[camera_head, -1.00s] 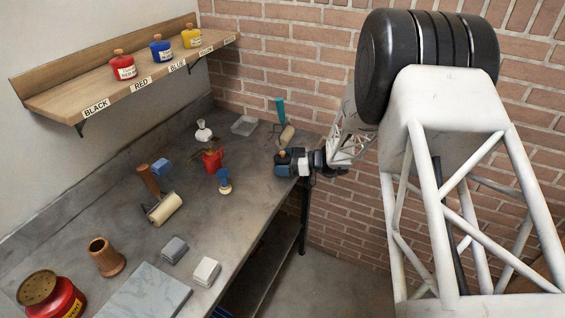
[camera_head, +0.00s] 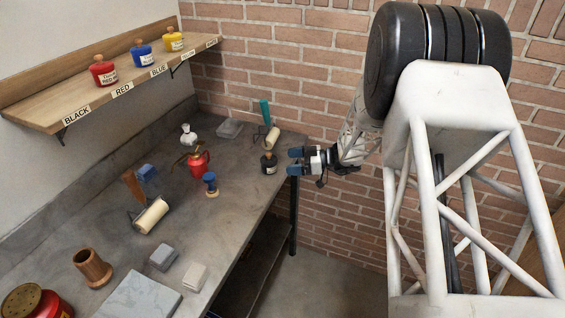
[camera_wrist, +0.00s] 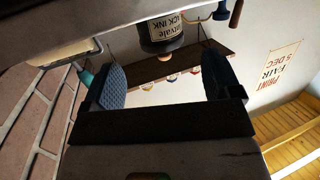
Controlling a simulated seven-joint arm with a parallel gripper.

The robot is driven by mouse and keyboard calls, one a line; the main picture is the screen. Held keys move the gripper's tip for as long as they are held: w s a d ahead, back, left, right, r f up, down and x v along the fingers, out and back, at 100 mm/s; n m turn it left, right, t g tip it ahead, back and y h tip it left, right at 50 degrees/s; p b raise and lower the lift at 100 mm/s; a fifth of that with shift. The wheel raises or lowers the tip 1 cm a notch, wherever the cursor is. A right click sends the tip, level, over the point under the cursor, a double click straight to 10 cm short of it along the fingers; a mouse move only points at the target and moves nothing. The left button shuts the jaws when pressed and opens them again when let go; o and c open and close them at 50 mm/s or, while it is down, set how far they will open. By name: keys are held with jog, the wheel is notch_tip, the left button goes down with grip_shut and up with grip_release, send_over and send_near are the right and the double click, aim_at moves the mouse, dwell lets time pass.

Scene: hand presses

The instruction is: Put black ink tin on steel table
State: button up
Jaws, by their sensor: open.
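The black ink tin (camera_head: 269,164) stands upright on the steel table (camera_head: 232,215), close to its right edge at the far end. It has a dark body and a brown knob on top. My gripper (camera_head: 294,161) is open and empty just to the right of the tin, at the table's edge, with a small gap between them. In the wrist view the tin (camera_wrist: 162,36) shows its label beyond the two open fingertips, apart from them.

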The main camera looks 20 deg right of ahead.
jog(key=shift+v, duration=1.75)
jog(key=s+a+r+m+g+h, duration=0.5)
jog(key=s+a+r+g+h, duration=0.15)
jog(key=s+a+r, duration=0.8)
jog(key=s+a+r+m+h, duration=0.1)
jog(key=s+r+m+h, duration=0.1)
jog(key=s, duration=0.4)
jog(key=s+a+r+m+t+h, duration=0.1)
jog(key=s+a+r+m+h, duration=0.1)
jog(key=s, duration=0.5)
jog(key=s+a+r+m+h, duration=0.2)
jog(key=s+r+m+h, duration=0.1)
jog(key=s, duration=0.4)
notch_tip(320, 180, up, 2)
jog(key=shift+r+m+t+h, duration=0.1)
jog(key=shift+m+t+h, duration=0.3)
jog(key=shift+h, duration=0.15)
